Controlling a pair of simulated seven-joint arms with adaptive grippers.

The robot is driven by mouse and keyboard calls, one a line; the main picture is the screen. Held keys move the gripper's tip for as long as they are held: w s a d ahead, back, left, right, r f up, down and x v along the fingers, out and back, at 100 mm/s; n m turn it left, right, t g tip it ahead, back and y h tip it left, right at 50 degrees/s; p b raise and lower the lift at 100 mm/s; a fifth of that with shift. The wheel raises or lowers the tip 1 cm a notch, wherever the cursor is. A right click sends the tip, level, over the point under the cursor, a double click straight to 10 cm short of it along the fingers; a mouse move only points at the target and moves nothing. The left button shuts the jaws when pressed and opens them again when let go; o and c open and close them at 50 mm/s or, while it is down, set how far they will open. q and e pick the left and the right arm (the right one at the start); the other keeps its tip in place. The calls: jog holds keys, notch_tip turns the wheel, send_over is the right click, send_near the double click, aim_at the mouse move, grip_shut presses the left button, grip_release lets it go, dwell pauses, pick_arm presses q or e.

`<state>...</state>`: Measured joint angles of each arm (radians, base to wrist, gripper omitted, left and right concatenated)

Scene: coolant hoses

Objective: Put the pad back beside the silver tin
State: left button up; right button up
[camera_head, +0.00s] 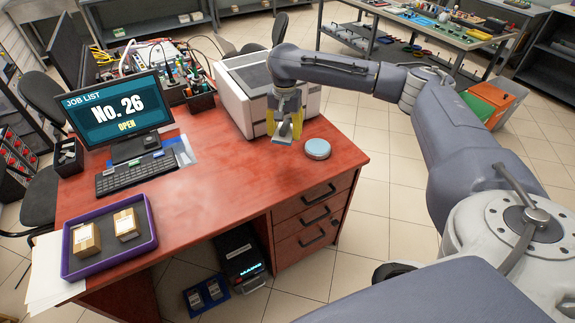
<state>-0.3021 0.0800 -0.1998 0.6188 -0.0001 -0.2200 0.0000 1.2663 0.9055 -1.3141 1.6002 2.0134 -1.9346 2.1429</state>
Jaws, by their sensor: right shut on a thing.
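My right gripper (284,118) reaches over the red desk (235,190) from the right and points down. It is shut on the pad (283,136), a small thing that shows tan and blue between and below the yellow-marked fingers. The fingers hide part of the pad. I cannot tell whether its lower edge touches the desk. The silver tin (317,149), round with a pale blue top, stands on the desk just right of the gripper, near the right edge. My left gripper is not in view.
A white printer-like box (236,103) stands close behind and left of the gripper. A monitor (117,105), a keyboard (136,173) and a purple tray (75,268) with two small boxes are on the left. The desk's middle, with a pale smudge, is clear.

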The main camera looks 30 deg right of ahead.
aim_at(285, 169)
notch_tip(285, 169, down, 16)
jog(key=shift+r, duration=0.1)
dwell(0.6)
jog(key=o, duration=1.1)
jog(key=shift+c, duration=0.2)
notch_tip(285, 169, up, 12)
dwell(0.4)
